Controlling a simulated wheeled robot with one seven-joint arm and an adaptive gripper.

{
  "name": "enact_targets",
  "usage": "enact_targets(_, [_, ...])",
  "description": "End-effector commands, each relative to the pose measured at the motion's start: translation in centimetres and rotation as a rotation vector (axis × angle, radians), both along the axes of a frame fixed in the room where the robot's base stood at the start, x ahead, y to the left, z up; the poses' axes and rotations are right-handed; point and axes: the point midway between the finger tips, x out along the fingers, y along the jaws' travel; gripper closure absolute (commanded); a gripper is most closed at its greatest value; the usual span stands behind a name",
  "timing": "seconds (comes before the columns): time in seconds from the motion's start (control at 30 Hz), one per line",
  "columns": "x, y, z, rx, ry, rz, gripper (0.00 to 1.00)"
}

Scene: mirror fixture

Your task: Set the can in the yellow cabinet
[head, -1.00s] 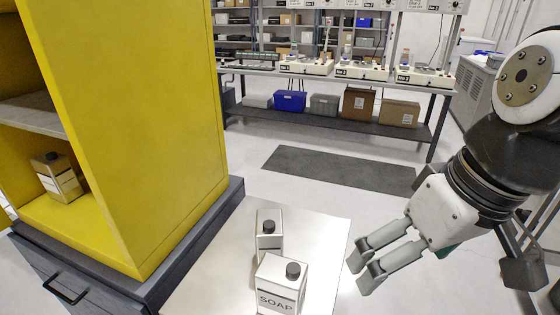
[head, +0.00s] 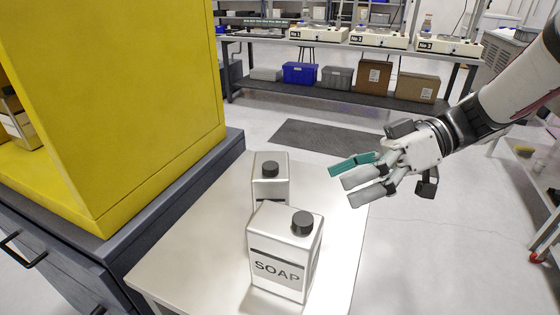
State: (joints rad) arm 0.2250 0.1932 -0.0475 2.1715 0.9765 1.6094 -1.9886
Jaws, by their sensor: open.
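A silver can (head: 284,250) with a black cap and a SOAP label stands upright on the small pale table (head: 190,245). A second silver can (head: 270,180) with a black cap stands just behind it, partly hidden. The yellow cabinet (head: 130,110) is at the left; its opening faces left, and another can (head: 18,118) stands inside, cut by the picture edge. My gripper (head: 345,182) is open and empty, above the right side of the table, to the right of both cans and touching neither.
The cabinet stands on a dark base (head: 75,265) with a drawer handle. The table top is bare around the cans. A workbench (head: 350,48) with devices and boxes is at the back. A dark mat (head: 325,140) lies on the open floor.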

Motion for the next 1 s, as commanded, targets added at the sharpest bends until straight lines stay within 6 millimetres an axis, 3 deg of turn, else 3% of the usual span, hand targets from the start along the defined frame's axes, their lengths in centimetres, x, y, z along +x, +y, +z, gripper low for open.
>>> enact_targets(0.03, [1.9, -0.3, -2.3, 0.08, -0.047, 0.0, 0.0])
enact_targets(0.1, [4.0, -0.6, -3.6, 0.189, -0.14, -0.005, 0.0])
enact_targets(0.33, [8.5, -2.1, -6.3, 0.396, -0.375, -0.055, 0.0])
enact_targets(0.53, [9.2, -1.5, -6.5, 0.435, -0.431, -0.067, 0.0])
enact_targets(0.8, [8.8, 3.5, -6.4, 0.433, -0.429, -0.063, 0.0])
enact_targets(1.0, [8.8, 5.8, -6.4, 0.43, -0.428, -0.066, 0.0])
